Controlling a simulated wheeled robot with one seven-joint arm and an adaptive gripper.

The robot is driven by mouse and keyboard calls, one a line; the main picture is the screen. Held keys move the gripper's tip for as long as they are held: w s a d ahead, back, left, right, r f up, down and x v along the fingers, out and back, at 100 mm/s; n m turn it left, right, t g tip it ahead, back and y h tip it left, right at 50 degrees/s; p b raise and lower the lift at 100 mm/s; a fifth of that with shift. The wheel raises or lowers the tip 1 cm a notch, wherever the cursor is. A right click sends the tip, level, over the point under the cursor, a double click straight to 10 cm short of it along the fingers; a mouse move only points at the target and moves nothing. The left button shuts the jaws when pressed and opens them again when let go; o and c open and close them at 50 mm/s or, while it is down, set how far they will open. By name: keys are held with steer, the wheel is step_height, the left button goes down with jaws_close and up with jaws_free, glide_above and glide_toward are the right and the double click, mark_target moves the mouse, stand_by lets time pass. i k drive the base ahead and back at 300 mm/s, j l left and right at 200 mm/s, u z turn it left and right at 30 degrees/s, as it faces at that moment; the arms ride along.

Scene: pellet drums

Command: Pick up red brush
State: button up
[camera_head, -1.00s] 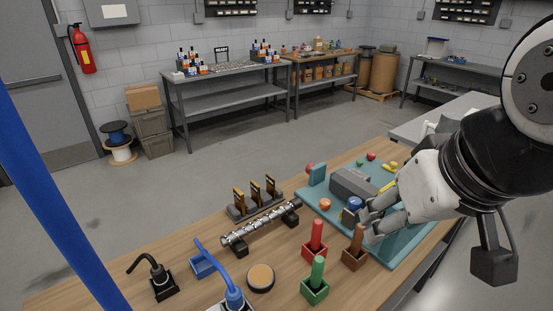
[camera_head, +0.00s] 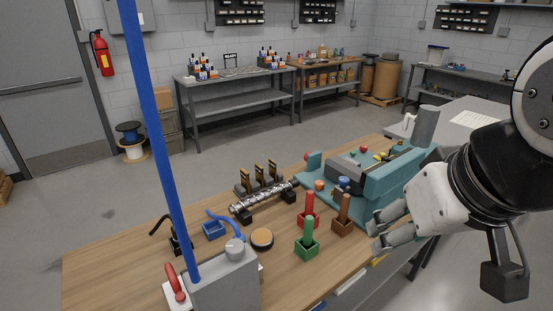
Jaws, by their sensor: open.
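The red brush (camera_head: 309,204) stands upright in a small red square holder (camera_head: 307,219) on the wooden table; only its handle shows. A green brush (camera_head: 308,231) in a green holder (camera_head: 306,249) stands just in front of it. A brown brush (camera_head: 345,207) in a brown holder (camera_head: 341,226) stands to its right. My gripper (camera_head: 375,237) is open and empty, right of the brown holder, near the table's right edge. In the picture it is well apart from the red brush, with the brown brush between them.
A teal tray (camera_head: 367,213) with a grey block and small coloured pieces lies behind the brushes. A metal shaft (camera_head: 264,198) on supports and a round tan-topped disc (camera_head: 262,239) lie left.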

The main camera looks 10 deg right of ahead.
mark_target(310, 195)
steer(key=i+l, duration=0.3)
steer(key=i+l+z, duration=0.15)
steer(key=i, duration=0.3)
steer(key=l, duration=0.1)
